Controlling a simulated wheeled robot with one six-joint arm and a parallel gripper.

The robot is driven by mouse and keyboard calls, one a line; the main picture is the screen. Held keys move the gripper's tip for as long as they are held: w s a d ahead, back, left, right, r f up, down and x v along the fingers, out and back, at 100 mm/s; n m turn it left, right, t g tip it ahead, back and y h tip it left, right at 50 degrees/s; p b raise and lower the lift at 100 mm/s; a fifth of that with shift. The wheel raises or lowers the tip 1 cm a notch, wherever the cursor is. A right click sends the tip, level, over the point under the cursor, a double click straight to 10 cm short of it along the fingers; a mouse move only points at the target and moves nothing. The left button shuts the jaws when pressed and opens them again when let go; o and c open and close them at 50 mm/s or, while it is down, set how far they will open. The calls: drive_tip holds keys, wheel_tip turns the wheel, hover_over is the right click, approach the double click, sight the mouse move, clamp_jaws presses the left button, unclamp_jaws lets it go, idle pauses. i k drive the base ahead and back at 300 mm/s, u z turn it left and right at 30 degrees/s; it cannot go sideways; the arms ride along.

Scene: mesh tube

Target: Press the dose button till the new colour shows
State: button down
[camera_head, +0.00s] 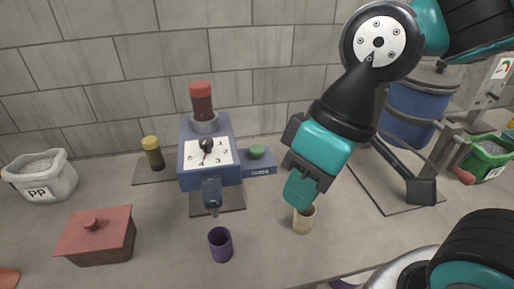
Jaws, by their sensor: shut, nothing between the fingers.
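A blue dosing machine (187,170) with a white dial face (220,159) and black pointer stands by the back wall. A dark bottle with a red cap (202,97) stands upside down or upright on top; I cannot tell which. A green round button (257,152) sits on a low blue box (260,168) to the machine's right. A spout (211,194) points down at its front. My gripper (299,197) is shut and empty, right of the button box and apart from it in the picture, its teal tips pointing down. No new colour is discernible at the spout.
A purple cup (220,245) stands in front of the spout. A beige cup (304,220) stands below my gripper, partly hidden. A yellow-capped bottle (153,155), a red lidded box (96,238) and a PP bin (42,180) are left. A blue drum (412,105) and green bin (486,160) are right.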

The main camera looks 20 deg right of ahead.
sight(256, 150)
drive_tip(key=k, duration=0.5)
drive_tip(key=u, duration=1.9)
drive_tip(key=i, duration=1.25)
drive_tip(key=z, duration=1.7)
